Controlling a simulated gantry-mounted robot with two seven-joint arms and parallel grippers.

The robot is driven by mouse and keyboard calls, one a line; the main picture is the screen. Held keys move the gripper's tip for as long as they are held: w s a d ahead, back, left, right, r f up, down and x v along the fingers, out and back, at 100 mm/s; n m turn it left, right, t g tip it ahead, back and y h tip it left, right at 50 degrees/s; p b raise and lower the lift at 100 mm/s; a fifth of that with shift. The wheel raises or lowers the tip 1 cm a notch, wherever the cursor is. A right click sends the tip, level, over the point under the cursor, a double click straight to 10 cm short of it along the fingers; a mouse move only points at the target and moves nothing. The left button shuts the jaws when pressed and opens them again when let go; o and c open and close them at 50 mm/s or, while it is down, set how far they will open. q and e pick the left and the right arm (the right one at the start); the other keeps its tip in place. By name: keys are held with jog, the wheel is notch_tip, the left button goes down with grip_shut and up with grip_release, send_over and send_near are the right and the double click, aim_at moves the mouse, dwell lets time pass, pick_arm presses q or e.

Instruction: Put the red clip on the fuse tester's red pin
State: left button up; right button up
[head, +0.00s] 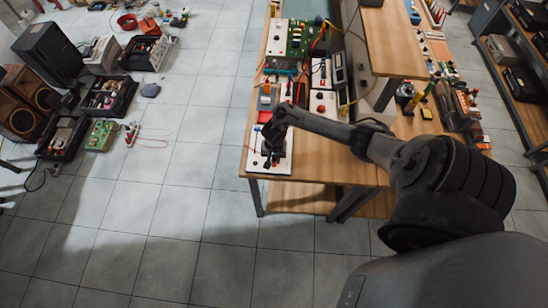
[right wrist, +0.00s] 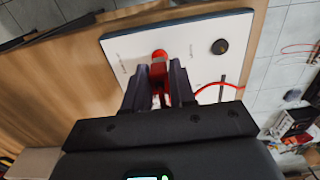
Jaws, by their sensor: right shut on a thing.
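The fuse tester shows as a white panel with a dark edge in the right wrist view (right wrist: 130,45) and at the bench's near left corner in the head view (head: 254,163). My right gripper (right wrist: 160,88) is over it, its dark fingers shut on the red clip (right wrist: 158,72). A red wire (right wrist: 228,84) curves off to the right across the panel. A rounded red piece, seemingly the red pin (right wrist: 159,55), shows just beyond the clip. I cannot tell whether the two touch. In the head view my right gripper (head: 270,152) hides that part of the panel. My left gripper is not in view.
A black knob (right wrist: 220,46) stands on the panel right of the clip. On the bench (head: 330,176) behind are a green circuit board (head: 306,38) and several instruments with cables. Hi-fi parts and trays lie on the tiled floor at left. The floor in front is clear.

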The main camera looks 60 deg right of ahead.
dwell(0.5)
jog(key=shift+p, duration=0.55)
jog(key=shift+f, duration=0.1)
dwell(0.8)
jog(key=shift+f, duration=0.4)
jog(key=shift+f+b, duration=0.35)
dwell(0.5)
jog(key=o, duration=1)
jog(key=shift+r, duration=0.1)
